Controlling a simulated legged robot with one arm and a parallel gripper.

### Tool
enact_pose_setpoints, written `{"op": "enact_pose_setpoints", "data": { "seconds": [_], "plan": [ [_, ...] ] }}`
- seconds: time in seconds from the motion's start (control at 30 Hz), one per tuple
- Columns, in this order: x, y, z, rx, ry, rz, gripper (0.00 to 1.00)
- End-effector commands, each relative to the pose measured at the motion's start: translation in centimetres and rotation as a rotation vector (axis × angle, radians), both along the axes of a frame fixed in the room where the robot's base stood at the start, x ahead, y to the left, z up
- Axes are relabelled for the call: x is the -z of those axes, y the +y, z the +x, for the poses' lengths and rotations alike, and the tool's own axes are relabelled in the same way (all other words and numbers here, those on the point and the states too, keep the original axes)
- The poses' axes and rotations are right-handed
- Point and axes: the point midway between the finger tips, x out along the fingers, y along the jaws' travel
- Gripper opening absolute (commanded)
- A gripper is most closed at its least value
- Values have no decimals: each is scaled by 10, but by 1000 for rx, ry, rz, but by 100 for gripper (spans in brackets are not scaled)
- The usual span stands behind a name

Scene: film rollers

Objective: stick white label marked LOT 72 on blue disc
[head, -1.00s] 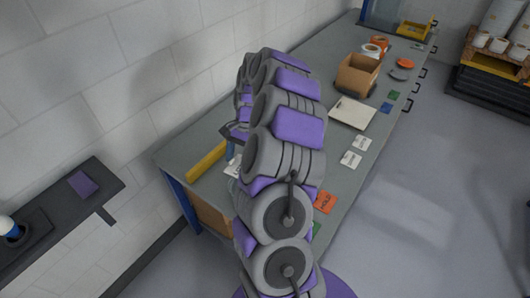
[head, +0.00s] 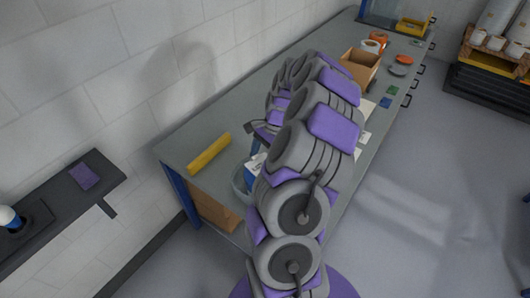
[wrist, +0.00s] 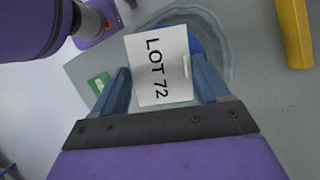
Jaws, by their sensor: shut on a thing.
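My gripper (wrist: 160,78) is shut on the white label (wrist: 153,67), which reads LOT 72 in black and lies flat between the two blue fingers. In the wrist view the label is over the near part of a round grey, see-through basin (wrist: 226,38). A blue thing (wrist: 196,42) shows in the basin, partly hidden by the label and a finger; I cannot tell for sure that it is the blue disc. In the head view the basin (head: 239,182) stands near the bench's front left end, partly behind my arm.
A yellow bar (head: 209,152) lies left of the basin on the grey bench (head: 200,125). Farther back are a cardboard box (head: 360,66), an orange disc (head: 404,59), a grey-green disc (head: 397,70), and blue (head: 386,102) and green (head: 392,90) squares. My arm hides the bench middle.

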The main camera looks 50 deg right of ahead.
Motion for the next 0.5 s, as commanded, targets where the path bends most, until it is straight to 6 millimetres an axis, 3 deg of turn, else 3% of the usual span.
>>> {"op": "enact_pose_setpoints", "data": {
  "seconds": [0.2,0.5],
  "plan": [
    [25,-7,0,2,1,5,58],
    [46,-6,-1,0,1,6,58]
  ]
}}
